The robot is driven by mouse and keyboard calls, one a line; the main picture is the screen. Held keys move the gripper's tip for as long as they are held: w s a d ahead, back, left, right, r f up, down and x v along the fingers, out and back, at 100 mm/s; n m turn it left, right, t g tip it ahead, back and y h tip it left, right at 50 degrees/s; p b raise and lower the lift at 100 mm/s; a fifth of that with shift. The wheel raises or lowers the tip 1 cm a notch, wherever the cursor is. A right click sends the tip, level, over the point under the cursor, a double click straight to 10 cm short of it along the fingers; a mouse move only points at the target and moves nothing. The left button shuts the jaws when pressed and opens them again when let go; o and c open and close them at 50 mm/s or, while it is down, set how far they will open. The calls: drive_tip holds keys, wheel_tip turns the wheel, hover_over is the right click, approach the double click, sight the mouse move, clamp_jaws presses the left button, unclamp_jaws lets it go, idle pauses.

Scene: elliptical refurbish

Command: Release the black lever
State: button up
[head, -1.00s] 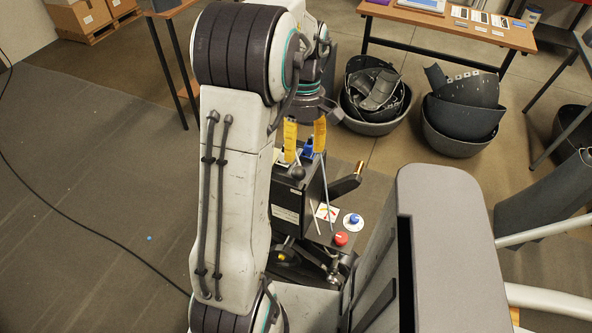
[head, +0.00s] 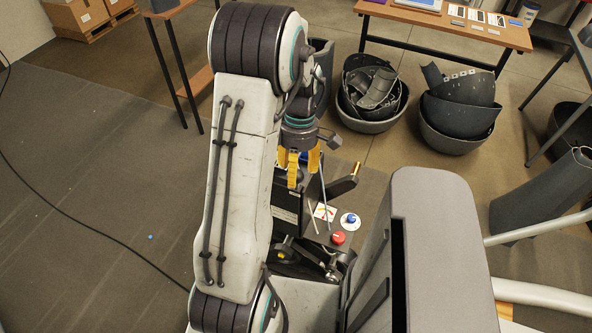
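My gripper (head: 304,175) has two yellow fingers pointing down over the black machine box (head: 286,208). The fingers show apart, with a narrow gap between them, and I see nothing held in the gap. The black ball knob seen earlier on the box is hidden now, behind the near finger or my arm. A black lever with a brass-coloured tip (head: 343,186) sticks up to the right, apart from my fingers. A thin grey rod (head: 324,205) stands just right of the fingers.
A red button (head: 338,238) and a blue knob (head: 350,220) sit on the machine's panel. A large grey cover (head: 440,230) stands to the right. Grey bins of shells (head: 372,125) and a wooden table (head: 450,27) are behind.

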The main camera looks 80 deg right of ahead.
drive_tip(key=shift+a+f, duration=0.2)
drive_tip(key=shift+f, duration=0.65)
drive_tip(key=shift+o, duration=0.2)
